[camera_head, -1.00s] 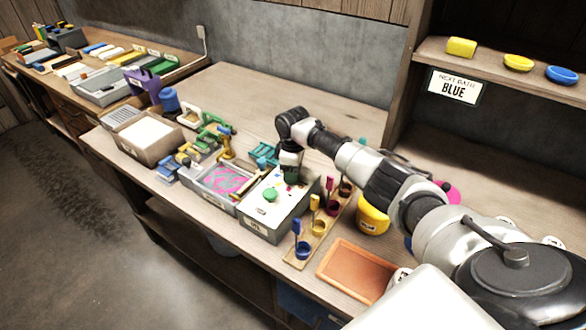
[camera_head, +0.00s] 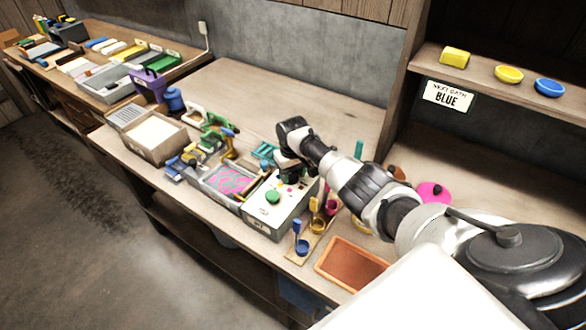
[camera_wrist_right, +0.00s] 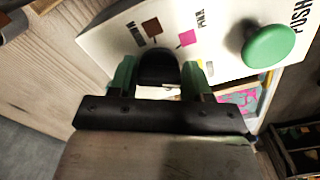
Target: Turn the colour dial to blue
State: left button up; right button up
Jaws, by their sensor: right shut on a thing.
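A pale control box (camera_head: 262,230) stands on the bench, with small coloured marks on its top. In the right wrist view a dark rounded dial knob (camera_wrist_right: 158,66) sits on its white face (camera_wrist_right: 225,20), near a brown square and a pink square labelled PINK. My right gripper (camera_head: 287,174) is at the back part of the box top. Its green fingers are on either side of the knob, shut on it. The knob's pointer direction and any blue mark are not clear. A green push button (camera_head: 273,196) is beside it. My left gripper is not in view.
A sign (camera_head: 448,96) under the shelf reads NEXT BATH BLUE. A tray with pink contents (camera_head: 212,187) is left of the box. Small cups with coloured handles (camera_head: 302,247) and an orange-brown tray (camera_head: 350,263) are to the right.

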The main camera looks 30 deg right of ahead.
aim_at(291, 174)
jog(key=m+p, duration=0.1)
jog(key=m, duration=0.3)
jog(key=shift+a+r+m+p, duration=0.1)
jog(key=shift+a+m+p, duration=0.05)
jog(key=shift+m+p, duration=0.15)
jog(key=shift+w+m+p, duration=0.15)
jog(key=shift+m+p, duration=0.3)
jog(key=shift+m, duration=1.85)
jog(key=o, duration=0.9)
jog(key=shift+r, duration=0.15)
notch_tip(291, 174, up, 10)
jog(key=shift+r+p, duration=0.2)
jog(key=shift+p, duration=0.5)
